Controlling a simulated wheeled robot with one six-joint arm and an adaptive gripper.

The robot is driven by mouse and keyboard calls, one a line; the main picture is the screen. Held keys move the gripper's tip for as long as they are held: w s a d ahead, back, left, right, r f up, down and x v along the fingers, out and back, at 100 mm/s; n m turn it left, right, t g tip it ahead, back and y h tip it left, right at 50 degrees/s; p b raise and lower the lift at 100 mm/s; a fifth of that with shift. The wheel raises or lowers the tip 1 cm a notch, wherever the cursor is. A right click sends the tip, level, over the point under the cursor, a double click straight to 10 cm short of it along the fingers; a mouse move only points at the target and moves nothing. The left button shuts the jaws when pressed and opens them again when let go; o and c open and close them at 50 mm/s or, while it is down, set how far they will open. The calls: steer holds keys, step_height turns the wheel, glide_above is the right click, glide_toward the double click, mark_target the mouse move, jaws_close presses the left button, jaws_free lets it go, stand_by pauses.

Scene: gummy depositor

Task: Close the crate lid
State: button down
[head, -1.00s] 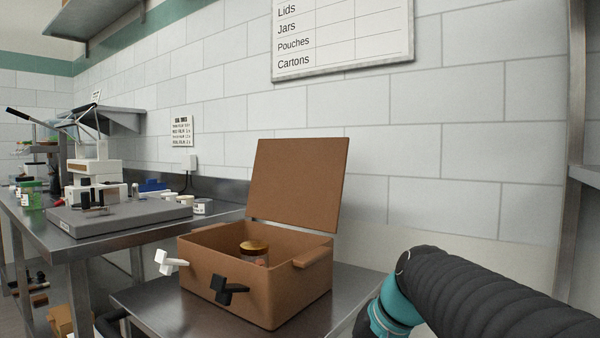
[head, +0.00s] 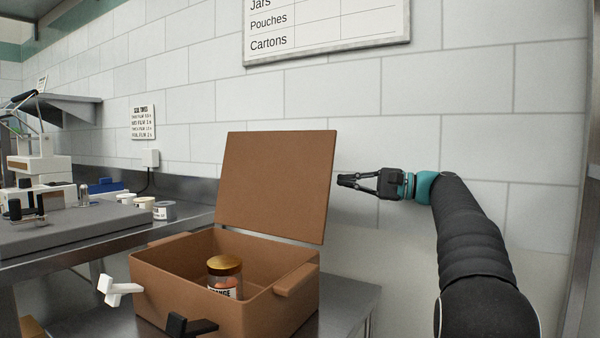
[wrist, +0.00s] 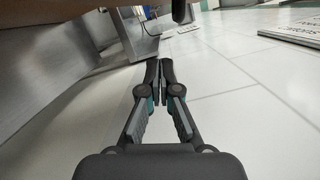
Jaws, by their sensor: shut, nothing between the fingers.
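The brown crate (head: 222,292) stands on a steel table in the head view. Its lid (head: 276,186) is open and stands up at the back, leaning slightly backward. In the wrist view my shut fingers (wrist: 160,66) point along the tiled wall, and a brown edge, probably the lid's (wrist: 182,10), shows at the top.
The steel table (head: 350,296) is bare right of the crate. A tiled wall stands close behind, with a sign (head: 325,28). A bench with a grey slab (head: 75,228) is at left.

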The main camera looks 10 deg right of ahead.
mark_target(300, 172)
steer(key=x, duration=0.3)
steer(key=s+x, duration=0.1)
steer(key=x, duration=0.3)
steer(key=s+a+r+x, duration=0.1)
steer(key=x, duration=0.2)
steer(key=shift+w+a+r, duration=0.1)
steer(key=shift+w+a, duration=0.05)
steer(key=shift+a, duration=0.1)
steer(key=shift+s+a+r, duration=0.2)
steer(key=shift+s+a, duration=0.35)
steer(key=shift+a, duration=0.05)
